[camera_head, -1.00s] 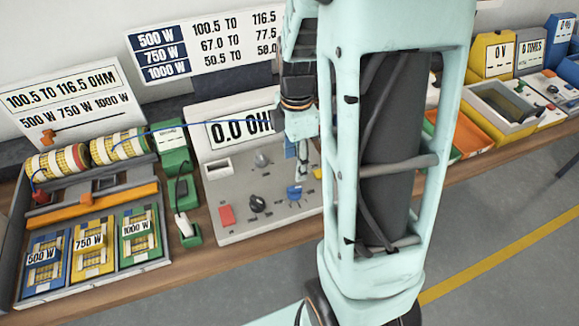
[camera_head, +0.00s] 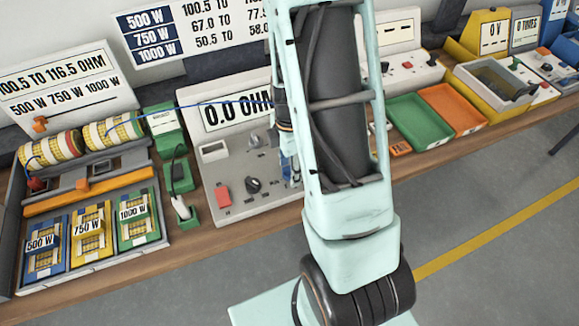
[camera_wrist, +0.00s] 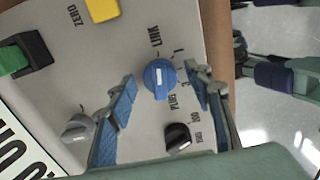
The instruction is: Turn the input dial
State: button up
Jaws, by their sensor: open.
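A blue dial (camera_wrist: 159,79) with a white pointer mark stands on the grey meter panel (camera_wrist: 120,50). A grey dial (camera_wrist: 79,128) and a black dial (camera_wrist: 178,138) sit nearby. In the head view the panel (camera_head: 235,180) shows 0.0 OHM; my arm hides the blue dial and most of my gripper.
A yellow button (camera_wrist: 102,10) and a green-and-black switch (camera_wrist: 22,55) are on the panel. In the head view, a rack with coils and watt cards (camera_head: 25,275) stands left. Green (camera_head: 420,118) and orange (camera_head: 455,105) trays lie right. A blue wire (camera_head: 205,104) crosses to the panel.

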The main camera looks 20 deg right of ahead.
jog(key=c, duration=1.2)
jog(key=shift+o, duration=0.2)
